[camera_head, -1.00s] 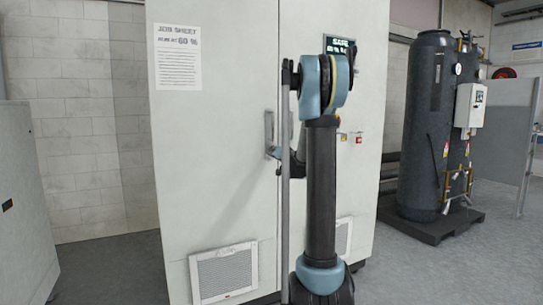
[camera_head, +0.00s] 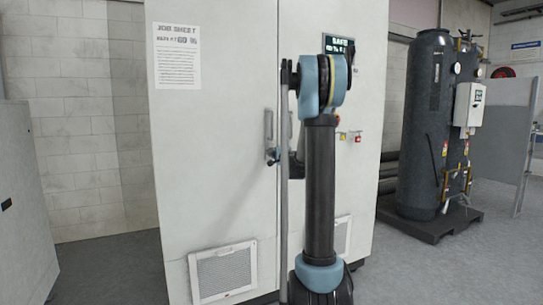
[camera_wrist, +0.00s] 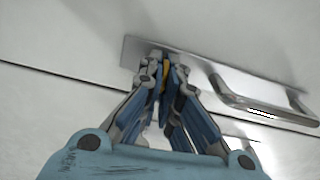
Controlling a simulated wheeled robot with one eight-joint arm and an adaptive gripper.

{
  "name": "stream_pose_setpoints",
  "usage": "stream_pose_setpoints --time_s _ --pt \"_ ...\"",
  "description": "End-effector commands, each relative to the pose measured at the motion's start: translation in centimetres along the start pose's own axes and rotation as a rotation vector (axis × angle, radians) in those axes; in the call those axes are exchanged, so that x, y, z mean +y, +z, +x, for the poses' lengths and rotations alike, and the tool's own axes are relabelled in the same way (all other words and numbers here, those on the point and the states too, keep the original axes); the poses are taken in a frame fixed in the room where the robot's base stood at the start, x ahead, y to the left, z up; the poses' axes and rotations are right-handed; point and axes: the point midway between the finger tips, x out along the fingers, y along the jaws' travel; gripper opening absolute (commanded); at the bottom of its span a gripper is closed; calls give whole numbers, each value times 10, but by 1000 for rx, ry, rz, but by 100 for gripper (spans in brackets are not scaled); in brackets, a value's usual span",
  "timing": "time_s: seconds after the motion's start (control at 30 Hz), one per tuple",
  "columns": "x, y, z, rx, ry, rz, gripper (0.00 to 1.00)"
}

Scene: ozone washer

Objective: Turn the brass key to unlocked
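In the wrist view the brass key shows as a small yellow sliver (camera_wrist: 166,68) between my fingertips; most of it is hidden by the fingers. My gripper (camera_wrist: 161,66) is closed around it, with its tips at a metal plate (camera_wrist: 190,62) on the cabinet door. The gripper looks turned at an angle to the plate. In the head view my gripper (camera_head: 272,156) is partly hidden behind my arm, just below the door handle (camera_head: 268,126). The key cannot be made out there, and its exact angle is not clear.
The tall pale cabinet (camera_head: 215,170) fills the middle. The metal door handle (camera_wrist: 262,104) stands out right beside my fingers in the wrist view. A display (camera_head: 339,45), a job sheet (camera_head: 177,55) and a vent (camera_head: 222,273) are on its front. A dark tank (camera_head: 425,130) stands right.

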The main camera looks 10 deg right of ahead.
Motion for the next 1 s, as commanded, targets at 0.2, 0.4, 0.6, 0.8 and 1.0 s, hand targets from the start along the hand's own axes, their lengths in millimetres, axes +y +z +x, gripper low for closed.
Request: stream_pose_setpoints --time_s 0.2,0.4,0.6,0.8,1.0 --pt "2 -4 -1 9 2 58 0" --pt "2 -4 -1 8 2 74 0" --pt "2 -4 -1 8 2 75 0" --pt "2 -4 -1 8 2 75 22" --pt "2 -2 0 4 1 76 24"
